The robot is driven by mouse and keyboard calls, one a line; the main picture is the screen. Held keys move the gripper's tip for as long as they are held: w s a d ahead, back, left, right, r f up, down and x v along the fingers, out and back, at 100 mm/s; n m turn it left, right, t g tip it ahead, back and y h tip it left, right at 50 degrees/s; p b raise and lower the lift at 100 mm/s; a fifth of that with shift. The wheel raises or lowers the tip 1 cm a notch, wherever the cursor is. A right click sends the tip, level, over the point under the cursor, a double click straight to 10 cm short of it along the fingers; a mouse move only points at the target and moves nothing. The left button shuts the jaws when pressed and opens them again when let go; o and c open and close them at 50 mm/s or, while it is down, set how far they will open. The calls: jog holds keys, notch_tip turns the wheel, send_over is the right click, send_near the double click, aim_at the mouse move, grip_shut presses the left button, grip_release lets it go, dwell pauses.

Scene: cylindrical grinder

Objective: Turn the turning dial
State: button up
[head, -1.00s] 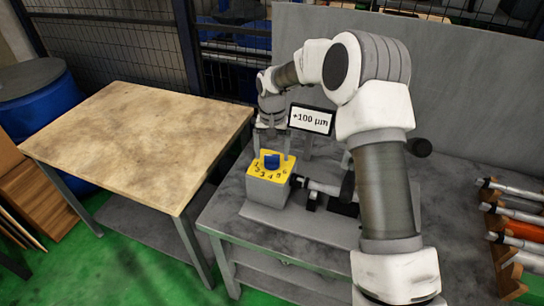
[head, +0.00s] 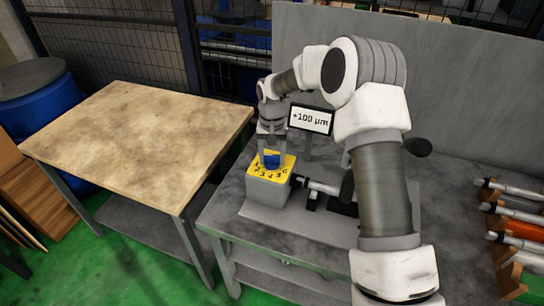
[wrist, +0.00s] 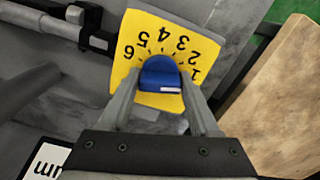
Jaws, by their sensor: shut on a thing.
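The turning dial is a blue knob (head: 271,160) on a yellow plate with numbers (head: 284,174), on top of a grey box (head: 268,192). In the wrist view the blue knob (wrist: 160,74) sits in the middle of the yellow plate (wrist: 128,50), with the numbers 1 to 6 around it. A white mark on the knob lies at its lower right edge. My gripper (head: 271,150) comes down from above, and its fingers (wrist: 161,92) stand on both sides of the knob, shut on it. The fingers hide part of the plate.
A display reading +100 µm (head: 311,119) stands just behind the dial. A grinder spindle (head: 325,188) lies right of the box. A rack of cylindrical parts (head: 515,220) is at the far right. A mostly bare wooden-topped table (head: 135,140) stands left.

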aim_at(272, 155)
jog(key=shift+n, duration=2.8)
jog(key=o, duration=1.3)
jog(key=shift+b, duration=0.3)
jog(key=shift+r, duration=8.75)
